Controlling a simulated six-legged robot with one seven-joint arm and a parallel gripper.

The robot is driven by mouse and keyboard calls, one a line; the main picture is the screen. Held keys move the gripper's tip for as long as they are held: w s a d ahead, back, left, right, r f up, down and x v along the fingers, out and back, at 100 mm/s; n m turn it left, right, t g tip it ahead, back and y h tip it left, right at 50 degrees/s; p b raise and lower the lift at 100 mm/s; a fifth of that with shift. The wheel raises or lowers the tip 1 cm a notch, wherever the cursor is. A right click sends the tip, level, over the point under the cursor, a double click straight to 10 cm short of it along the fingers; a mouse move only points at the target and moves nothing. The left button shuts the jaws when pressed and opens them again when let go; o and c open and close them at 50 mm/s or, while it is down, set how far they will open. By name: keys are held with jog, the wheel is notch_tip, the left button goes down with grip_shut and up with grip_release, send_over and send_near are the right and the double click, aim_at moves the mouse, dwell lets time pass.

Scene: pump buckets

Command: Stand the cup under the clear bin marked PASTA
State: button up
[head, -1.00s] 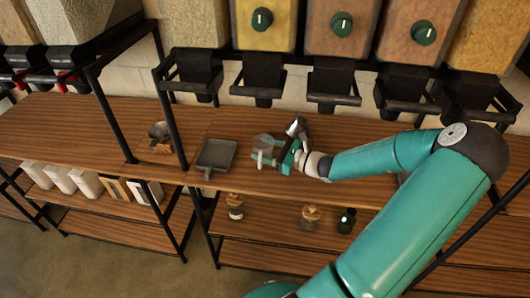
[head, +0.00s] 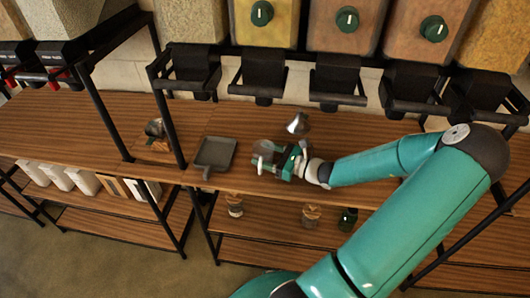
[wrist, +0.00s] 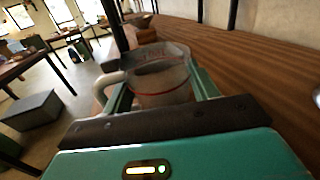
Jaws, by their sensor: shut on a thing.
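The cup is a clear measuring cup (wrist: 160,80) with a red line and a pale handle; it sits between my gripper's fingers in the wrist view. In the head view the cup (head: 265,149) is small and partly hidden by my gripper (head: 272,160). My gripper is shut on it near the front of the wooden counter (head: 350,150). Several bins hang above the back of the counter, among them a yellow one (head: 262,35), an orange-brown one (head: 345,38) and a tan one (head: 420,50). No PASTA marking is readable.
A metal funnel-like piece (head: 297,123) stands behind my gripper. A dark square tray (head: 215,153) lies left of it. Black spouts (head: 263,75) jut out under the bins. A black post (head: 168,125) rises at left. Jars (head: 311,214) stand on the lower shelf.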

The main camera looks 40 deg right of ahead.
jog(key=o, duration=1.1)
jog(key=shift+f, duration=0.1)
jog(key=shift+c, duration=0.2)
jog(key=v, duration=0.7)
jog(key=shift+s+d+r, duration=0.15)
jog(key=shift+s+r, duration=0.2)
jog(key=shift+r, duration=0.05)
notch_tip(320, 180, up, 7)
jog(key=shift+w+r, duration=0.15)
